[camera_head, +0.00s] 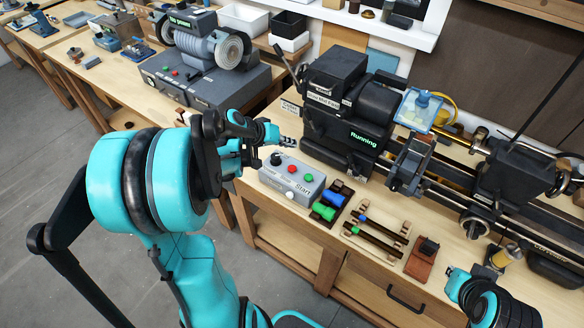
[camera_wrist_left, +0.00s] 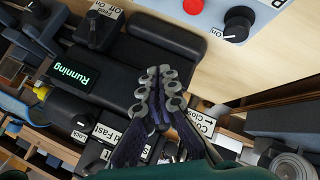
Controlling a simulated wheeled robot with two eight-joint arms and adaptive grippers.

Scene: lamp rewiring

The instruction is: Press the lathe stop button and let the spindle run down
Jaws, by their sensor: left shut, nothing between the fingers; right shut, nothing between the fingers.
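The grey control box (camera_head: 285,183) stands on the bench in front of the lathe (camera_head: 350,105). It carries a red button (camera_head: 292,169), a green button (camera_head: 308,177), a black knob (camera_head: 276,158) and a white knob (camera_head: 291,195). The lathe display (camera_head: 363,138) reads "Running". My left gripper (camera_head: 288,141) is shut and empty, above and behind the box's knob end, apart from the red button. In the left wrist view its closed fingers (camera_wrist_left: 160,78) are below the red button (camera_wrist_left: 193,6) and black knob (camera_wrist_left: 238,24). My right gripper (camera_head: 484,272) is at lower right; its fingers are hard to make out.
Blue and green parts (camera_head: 327,205) lie in a dark holder right of the box. A wooden rack (camera_head: 377,228) and a brown block (camera_head: 421,260) lie further right. The bench's front edge runs below the box.

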